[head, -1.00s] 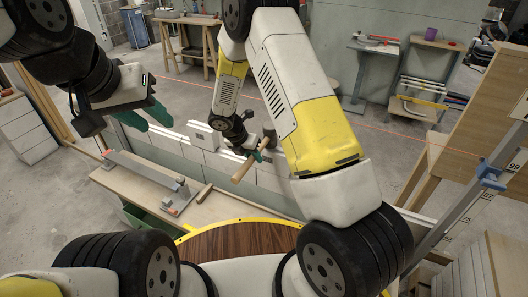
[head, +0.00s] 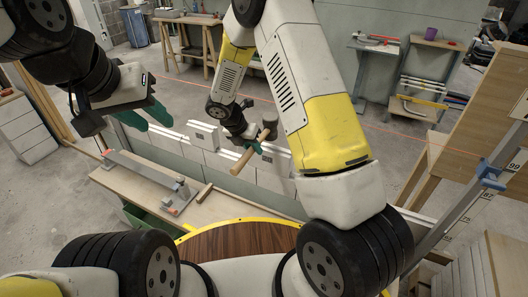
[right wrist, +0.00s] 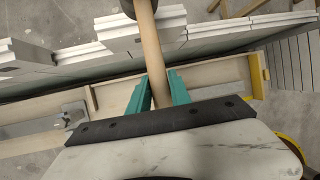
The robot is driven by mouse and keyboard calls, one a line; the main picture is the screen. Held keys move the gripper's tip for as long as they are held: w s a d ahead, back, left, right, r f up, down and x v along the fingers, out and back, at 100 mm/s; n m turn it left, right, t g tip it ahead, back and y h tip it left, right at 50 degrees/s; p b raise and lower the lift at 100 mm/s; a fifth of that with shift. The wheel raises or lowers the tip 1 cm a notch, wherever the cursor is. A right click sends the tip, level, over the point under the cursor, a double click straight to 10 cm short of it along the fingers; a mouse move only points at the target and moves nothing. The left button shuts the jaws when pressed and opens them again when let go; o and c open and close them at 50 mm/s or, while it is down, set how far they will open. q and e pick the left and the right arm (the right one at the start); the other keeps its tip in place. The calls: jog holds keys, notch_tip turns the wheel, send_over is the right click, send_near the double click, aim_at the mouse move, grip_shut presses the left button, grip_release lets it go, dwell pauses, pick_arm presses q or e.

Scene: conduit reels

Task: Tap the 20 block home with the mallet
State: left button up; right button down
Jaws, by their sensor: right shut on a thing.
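My right gripper (head: 252,142) is shut on the wooden handle of the mallet (head: 243,160). The mallet's dark head points up and away, above the row of pale blocks (head: 225,160). In the right wrist view the handle (right wrist: 151,45) runs up between the green fingers (right wrist: 160,92), and only an edge of the head (right wrist: 128,7) shows at the top. One block (head: 203,138) with a small grey mark sits in the row, left of the mallet; I cannot read a 20 on any block. My left gripper (head: 146,117) is open and empty, left of the row.
A wooden bench (head: 140,188) with a long metal tool (head: 148,172) lies in front of the row. A wooden stand with a blue-clamped rail (head: 490,180) is at the right. A thin red line crosses the room behind.

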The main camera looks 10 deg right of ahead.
dwell(0.3)
notch_tip(320, 180, down, 4)
jog(key=shift+r, duration=1.9)
jog(key=shift+r, duration=2.5)
jog(key=shift+d, duration=0.15)
